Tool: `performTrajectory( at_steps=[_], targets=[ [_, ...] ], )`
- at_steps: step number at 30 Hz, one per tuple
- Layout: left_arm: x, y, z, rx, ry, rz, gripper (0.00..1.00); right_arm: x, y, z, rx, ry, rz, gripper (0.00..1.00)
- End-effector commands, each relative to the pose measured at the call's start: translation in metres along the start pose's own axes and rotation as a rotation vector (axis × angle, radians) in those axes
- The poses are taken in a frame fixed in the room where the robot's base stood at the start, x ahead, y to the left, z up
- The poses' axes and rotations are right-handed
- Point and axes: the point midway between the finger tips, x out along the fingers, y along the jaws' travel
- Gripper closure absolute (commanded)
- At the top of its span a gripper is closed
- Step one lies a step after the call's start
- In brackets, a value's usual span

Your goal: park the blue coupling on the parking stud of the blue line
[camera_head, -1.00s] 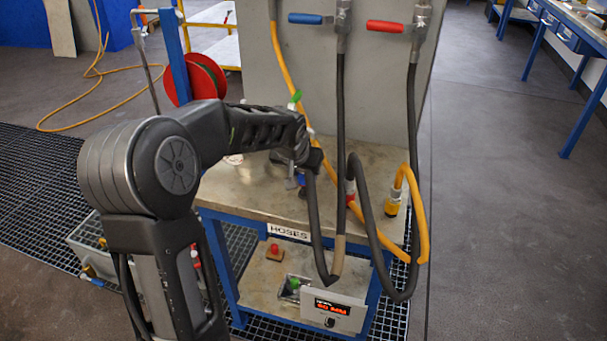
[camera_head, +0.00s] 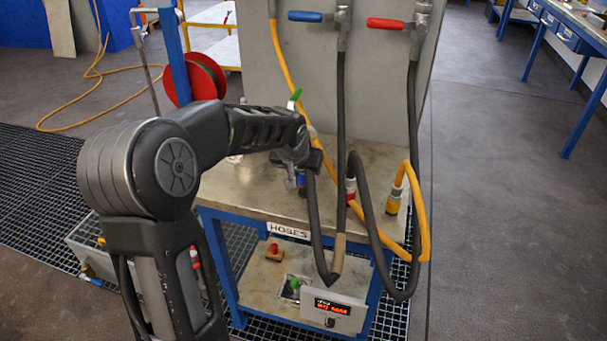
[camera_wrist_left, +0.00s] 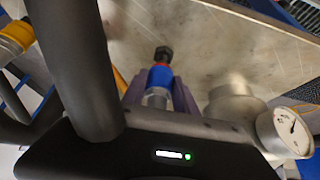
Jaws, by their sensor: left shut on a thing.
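My left gripper (camera_head: 305,176) is over the left part of the bench. In the left wrist view its purple fingers (camera_wrist_left: 160,97) are shut around the grey body of the blue coupling (camera_wrist_left: 160,77). A dark end piece with a thin red ring shows beyond the blue band; I cannot tell whether it belongs to the coupling or to a stud. In the head view the coupling (camera_head: 301,181) is mostly hidden by the gripper, and its dark hose hangs in a loop. The blue line's parking stud cannot be made out. My right gripper is not in view.
A red coupling (camera_head: 350,188) and a yellow coupling (camera_head: 393,203) stand right of the gripper with looping hoses. A pressure gauge (camera_wrist_left: 290,131) and a metal fitting (camera_wrist_left: 234,102) are close beside the gripper. Blue (camera_head: 305,17) and red (camera_head: 385,25) valve levers are above.

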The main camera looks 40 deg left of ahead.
Motion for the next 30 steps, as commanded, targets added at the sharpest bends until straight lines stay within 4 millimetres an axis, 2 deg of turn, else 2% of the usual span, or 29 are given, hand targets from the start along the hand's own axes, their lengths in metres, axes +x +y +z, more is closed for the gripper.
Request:
performTrajectory(
  at_steps=[30],
  targets=[
    [0.024,0.0,0.013,0.0,0.001,0.0,1.0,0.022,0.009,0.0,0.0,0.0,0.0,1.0]
  ],
)
